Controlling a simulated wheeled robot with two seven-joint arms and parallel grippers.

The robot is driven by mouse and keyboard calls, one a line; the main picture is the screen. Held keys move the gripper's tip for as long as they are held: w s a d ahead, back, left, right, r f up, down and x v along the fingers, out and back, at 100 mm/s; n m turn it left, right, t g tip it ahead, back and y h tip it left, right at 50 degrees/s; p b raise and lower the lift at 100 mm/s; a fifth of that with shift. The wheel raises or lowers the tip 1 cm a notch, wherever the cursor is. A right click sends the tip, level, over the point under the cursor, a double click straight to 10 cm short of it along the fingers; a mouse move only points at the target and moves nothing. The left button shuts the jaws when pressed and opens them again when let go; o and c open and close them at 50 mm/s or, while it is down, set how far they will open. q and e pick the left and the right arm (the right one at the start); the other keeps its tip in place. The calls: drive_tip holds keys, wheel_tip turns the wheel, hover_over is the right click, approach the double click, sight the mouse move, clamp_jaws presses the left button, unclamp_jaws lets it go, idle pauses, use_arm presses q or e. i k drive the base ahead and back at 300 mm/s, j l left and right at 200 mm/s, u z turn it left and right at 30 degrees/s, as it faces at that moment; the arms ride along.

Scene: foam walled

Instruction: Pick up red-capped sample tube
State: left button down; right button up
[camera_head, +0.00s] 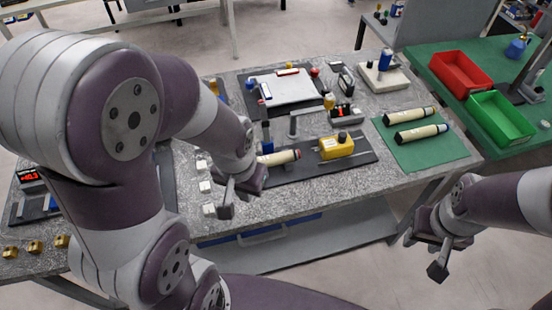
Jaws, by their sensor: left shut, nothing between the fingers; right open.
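A cream tube (278,158) with a small reddish end lies on a dark mat (318,164) near the middle of the table; it appears to be the red-capped sample tube. Its left end is close behind my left wrist in the picture. My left gripper (230,203) is shut and empty, at the table's front part, to the left of and nearer than the tube. I cannot tell its height above the table. My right gripper (432,255) is open and empty, in front of the table's right front edge, well away from the tube.
Two cream tubes (415,123) lie on a green mat (395,148). Red (461,74) and green (500,117) bins stand at the right. Small white blocks (204,187) sit left of my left gripper.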

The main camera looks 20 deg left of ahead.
sight(278, 159)
drive_tip(key=k+j+z, duration=0.1)
drive_tip(key=j+z, duration=0.2)
drive_tip(key=k+j+z, duration=0.15)
drive_tip(key=j+z, duration=0.15)
drive_tip(key=j, duration=0.15)
drive_tip(key=k+j+z, duration=0.2)
drive_tip(key=j+z, duration=0.15)
drive_tip(key=k+j+z, duration=0.3)
drive_tip(key=i+j, duration=0.05)
drive_tip(key=i, duration=0.05)
